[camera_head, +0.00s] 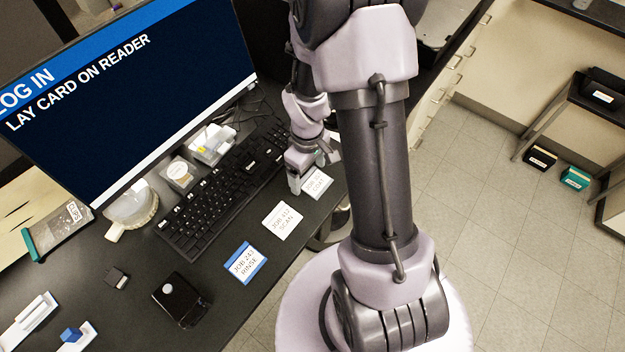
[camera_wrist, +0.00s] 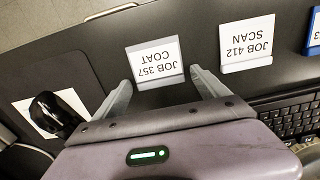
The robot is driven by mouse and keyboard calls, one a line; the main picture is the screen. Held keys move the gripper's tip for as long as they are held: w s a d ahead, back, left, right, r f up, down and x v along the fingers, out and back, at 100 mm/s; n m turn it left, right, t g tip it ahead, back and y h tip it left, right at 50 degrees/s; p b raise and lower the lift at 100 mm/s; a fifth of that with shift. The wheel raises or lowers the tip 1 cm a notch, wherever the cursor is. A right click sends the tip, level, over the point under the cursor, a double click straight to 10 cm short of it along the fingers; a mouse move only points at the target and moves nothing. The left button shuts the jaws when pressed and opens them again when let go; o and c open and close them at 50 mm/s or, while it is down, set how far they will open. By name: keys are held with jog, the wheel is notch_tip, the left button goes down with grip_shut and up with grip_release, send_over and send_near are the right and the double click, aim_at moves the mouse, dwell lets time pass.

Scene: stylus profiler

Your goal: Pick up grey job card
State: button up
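The job card reading JOB 357 COAT (camera_head: 317,184) has a greyish edge and lies on the dark desk near its front edge. In the wrist view this card (camera_wrist: 154,60) shows upside down, just beyond and between my fingertips. My gripper (camera_wrist: 160,79) is open, with one finger toward each side of the card and nothing held. In the head view my gripper (camera_head: 295,186) is beside the card, partly covering it. The card JOB 412 SCAN (camera_head: 282,220), white with a pale edge, lies beside it. The blue-edged card JOB 247 RINSE (camera_head: 246,263) is farther along.
A black keyboard (camera_head: 225,185) lies behind the cards, below a monitor (camera_head: 130,90) reading LAY CARD ON READER. A black box with a round button (camera_head: 181,299) sits at the lower left. In the wrist view, a black object (camera_wrist: 55,113) lies on white paper at the left.

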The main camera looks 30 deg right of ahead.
jog(key=c, duration=1.1)
jog(key=shift+o, duration=0.2)
jog(key=shift+r, duration=0.1)
